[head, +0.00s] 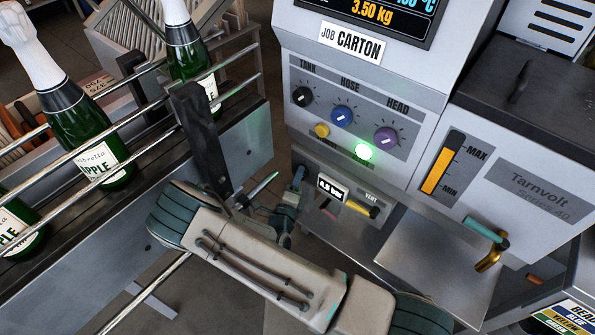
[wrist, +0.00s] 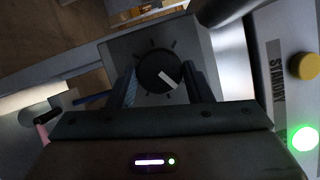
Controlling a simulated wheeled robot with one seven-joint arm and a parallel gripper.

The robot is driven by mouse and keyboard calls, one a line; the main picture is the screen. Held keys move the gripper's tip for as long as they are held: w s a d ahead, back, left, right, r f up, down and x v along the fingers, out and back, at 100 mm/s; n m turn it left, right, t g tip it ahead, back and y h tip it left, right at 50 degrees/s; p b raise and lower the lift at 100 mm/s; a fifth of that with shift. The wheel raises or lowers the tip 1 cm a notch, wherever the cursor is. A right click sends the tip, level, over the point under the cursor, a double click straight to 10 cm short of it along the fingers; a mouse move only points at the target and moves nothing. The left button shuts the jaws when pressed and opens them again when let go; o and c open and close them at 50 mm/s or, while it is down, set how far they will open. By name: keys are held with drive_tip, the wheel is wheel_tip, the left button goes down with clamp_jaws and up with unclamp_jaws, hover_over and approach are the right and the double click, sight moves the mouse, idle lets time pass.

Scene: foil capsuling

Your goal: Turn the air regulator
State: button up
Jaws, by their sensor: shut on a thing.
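The air regulator is a round black knob (wrist: 158,72) with a white pointer line and tick marks around it, on a grey plate in the wrist view. The pointer slants toward the lower right there. My gripper (wrist: 160,88) has one finger on each side of the knob and is shut on it. In the head view my gripper (head: 288,205) is low at the machine's front, left of the small pressure display (head: 333,188), which reads in bar; its digits are too small to read surely. My arm and gripper hide the knob in that view.
A yellow-handled vent valve (head: 360,207) sits right of the display. Above are tank (head: 302,96), hose (head: 341,116) and head (head: 385,138) knobs and a lit green light (head: 363,151). A railed conveyor (head: 130,215) with green bottles (head: 85,130) stands close on the left.

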drive_tip(key=n+g+p, duration=0.1)
drive_tip(key=n+p, duration=0.1)
drive_tip(key=n, duration=0.1)
drive_tip(key=n+g+p, duration=0.1)
drive_tip(key=n+p, duration=0.2)
drive_tip(key=n+g+p, duration=0.2)
drive_tip(key=n+p, duration=0.1)
drive_tip(key=shift+r, duration=0.4)
drive_tip(key=shift+n, duration=0.3)
drive_tip(key=o, duration=1)
drive_tip(key=v, duration=1.4)
drive_tip(key=shift+w+a+r+b, duration=0.1)
drive_tip(key=shift+w+a+b, duration=0.05)
drive_tip(key=shift+b, duration=0.2)
